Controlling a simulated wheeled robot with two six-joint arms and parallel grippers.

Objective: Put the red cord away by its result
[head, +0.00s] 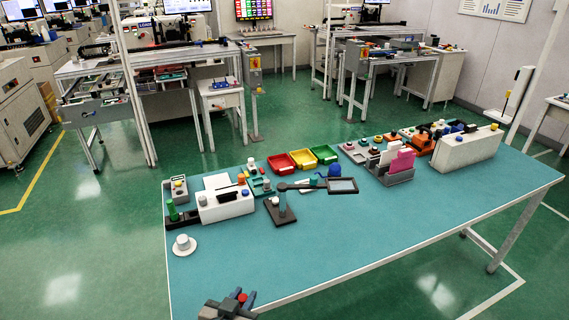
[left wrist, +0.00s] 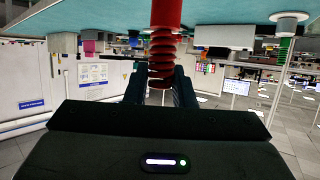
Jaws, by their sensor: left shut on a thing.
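A red coiled cord (left wrist: 164,48) hangs between the fingers of my left gripper (left wrist: 160,86) in the left wrist view, and its upper end runs out of the picture. In the head view a small red spot of the cord (head: 241,297) shows in my left gripper (head: 238,302), which is shut on it at the table's near left edge. The red bin (head: 282,163), yellow bin (head: 303,159) and green bin (head: 324,154) stand in a row at the back of the teal table (head: 340,235). My right gripper is out of view.
A white box device (head: 226,207) stands at the left, with a round white piece (head: 184,245) before it. A dark stand with a screen (head: 342,185) is in the middle. A grey card holder (head: 396,176) and a larger white box (head: 467,149) stand right. The table's front is clear.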

